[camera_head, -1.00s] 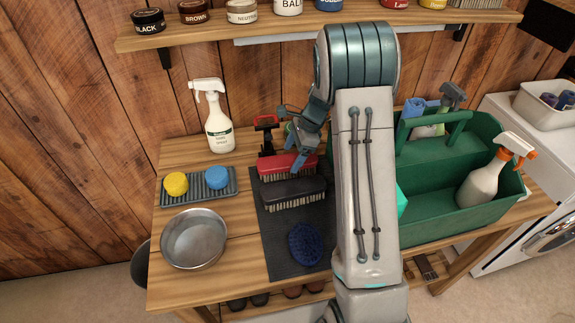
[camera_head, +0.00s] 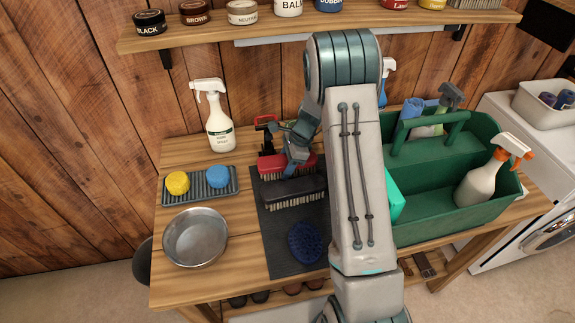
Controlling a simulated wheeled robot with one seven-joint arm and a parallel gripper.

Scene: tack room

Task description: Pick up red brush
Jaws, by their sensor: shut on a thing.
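The red brush (camera_head: 270,166) lies bristles down on the dark mat (camera_head: 279,258), behind a black brush (camera_head: 294,188). My gripper (camera_head: 291,167) is over the right half of the red brush, shut on its body. My gripper and wrist hide part of the brush's top. I cannot see any gap between the brush and the mat.
A blue oval brush (camera_head: 306,242) lies at the mat's front. A tray (camera_head: 226,187) with yellow and blue sponges and a metal bowl (camera_head: 195,238) stand left, a white spray bottle (camera_head: 215,118) behind. A green caddy (camera_head: 450,222) stands right of my arm.

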